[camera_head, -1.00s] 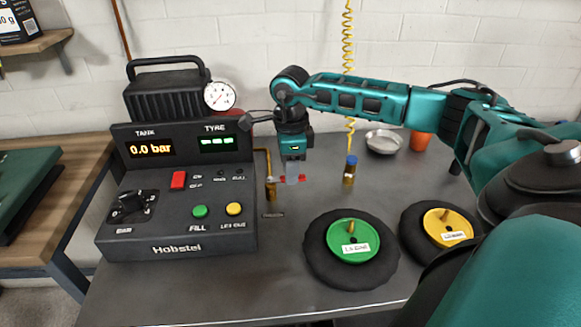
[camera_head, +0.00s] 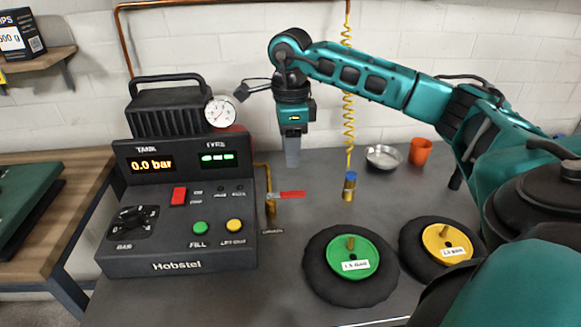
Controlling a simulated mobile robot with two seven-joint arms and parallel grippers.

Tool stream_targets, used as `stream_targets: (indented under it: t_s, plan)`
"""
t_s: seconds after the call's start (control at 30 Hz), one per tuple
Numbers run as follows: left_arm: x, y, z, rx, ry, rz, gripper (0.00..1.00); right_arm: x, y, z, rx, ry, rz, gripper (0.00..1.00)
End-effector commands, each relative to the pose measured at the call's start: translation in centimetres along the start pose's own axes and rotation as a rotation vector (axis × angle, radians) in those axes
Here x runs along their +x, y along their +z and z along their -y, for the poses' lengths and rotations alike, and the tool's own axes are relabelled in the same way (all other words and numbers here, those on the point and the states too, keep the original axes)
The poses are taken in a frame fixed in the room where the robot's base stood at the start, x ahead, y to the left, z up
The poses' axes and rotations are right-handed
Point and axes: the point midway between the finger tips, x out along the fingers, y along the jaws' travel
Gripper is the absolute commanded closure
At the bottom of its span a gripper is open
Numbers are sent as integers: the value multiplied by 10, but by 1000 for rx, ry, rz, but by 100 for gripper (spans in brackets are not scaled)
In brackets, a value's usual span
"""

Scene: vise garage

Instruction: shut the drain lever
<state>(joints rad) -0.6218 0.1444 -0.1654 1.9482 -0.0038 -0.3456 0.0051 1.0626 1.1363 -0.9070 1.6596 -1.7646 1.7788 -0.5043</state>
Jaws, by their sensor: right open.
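The drain lever (camera_head: 290,194) has a red handle and sits on a brass valve (camera_head: 271,205) at the right side of the dark Hobstel console (camera_head: 180,265). Its handle points right, roughly level and crosswise to the upright brass pipe. My right gripper (camera_head: 292,158) points down above the lever. It is open and empty, apart from the handle with a clear gap. Its fingers line up in this view, so the space between them is hidden. My left gripper is not in view.
A brass fitting with a blue top (camera_head: 350,186) stands right of the lever under a yellow coiled hose (camera_head: 348,110). A green-hubbed wheel (camera_head: 350,285) and a yellow-hubbed wheel (camera_head: 432,262) lie in front. A metal bowl (camera_head: 383,158) and orange cup (camera_head: 420,151) are behind.

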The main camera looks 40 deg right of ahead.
Motion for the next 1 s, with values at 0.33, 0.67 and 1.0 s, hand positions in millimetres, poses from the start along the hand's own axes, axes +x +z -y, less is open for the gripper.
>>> stream_targets:
  t_s: [0.33,0.67,1.0]
  plan:
    - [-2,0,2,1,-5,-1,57,-30,0,0,-1,1,1,54]
    - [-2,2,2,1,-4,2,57,-30,0,0,-1,1,0,54]
    - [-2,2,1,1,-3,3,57,-30,0,0,-1,1,0,54]
